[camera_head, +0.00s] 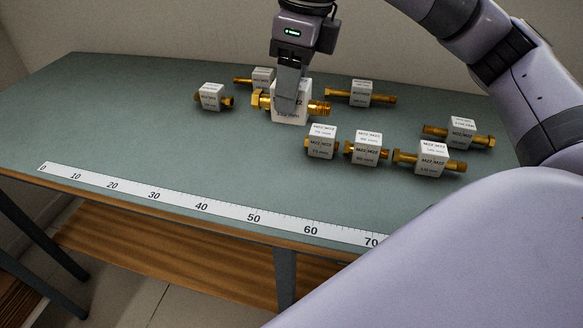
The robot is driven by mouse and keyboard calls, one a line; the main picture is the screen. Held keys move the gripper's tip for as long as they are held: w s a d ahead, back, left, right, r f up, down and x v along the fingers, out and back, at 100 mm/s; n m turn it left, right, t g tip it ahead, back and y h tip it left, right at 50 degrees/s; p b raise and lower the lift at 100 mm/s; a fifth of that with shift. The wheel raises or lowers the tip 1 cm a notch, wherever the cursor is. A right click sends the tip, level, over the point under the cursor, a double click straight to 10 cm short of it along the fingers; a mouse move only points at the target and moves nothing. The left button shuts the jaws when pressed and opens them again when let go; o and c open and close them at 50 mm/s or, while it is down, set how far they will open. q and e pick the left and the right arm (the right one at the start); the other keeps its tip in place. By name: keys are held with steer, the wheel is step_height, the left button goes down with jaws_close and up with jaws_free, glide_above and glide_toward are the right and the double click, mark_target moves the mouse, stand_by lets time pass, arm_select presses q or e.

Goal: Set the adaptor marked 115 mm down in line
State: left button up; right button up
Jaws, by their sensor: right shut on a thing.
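My right gripper (289,100) comes down from above and is shut on a brass adaptor with a white label block (279,114). Its brass ends stick out to the left and right. The block's marking is partly hidden by the fingers, and its last line ends in "mm" but is hard to read. I cannot tell whether it clears the table. Just in front and to the right, three adaptors stand roughly in a row: a short one (321,142), a middle one (367,149) and a longer one (432,158). My left gripper is not in view.
Loose adaptors stand at the left (210,98), behind the gripper (262,77), at the back (360,92) and at the right (462,131). A white ruler strip (200,206) runs along the green table's (110,120) front edge. The table's left and middle front are clear.

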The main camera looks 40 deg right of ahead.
mark_target(304, 107)
step_height(304, 107, down, 15)
steer(key=shift+f, duration=0.2)
stand_by(0.3)
steer(key=shift+f+b, duration=0.25)
steer(key=shift+b, duration=0.15)
steer(key=o, duration=1.1)
steer(key=shift+r, duration=0.1)
steer(key=shift+o, duration=0.2)
steer(key=shift+r+p, duration=0.25)
steer(key=shift+p, duration=0.05)
steer(key=r, duration=0.4)
steer(key=s+r, duration=0.1)
steer(key=r, duration=0.2)
steer(key=d+r, duration=0.1)
steer(key=r, duration=0.3)
steer(key=shift+s+d+r, duration=0.1)
steer(key=shift+s+r, duration=0.1)
steer(key=shift+r, duration=0.15)
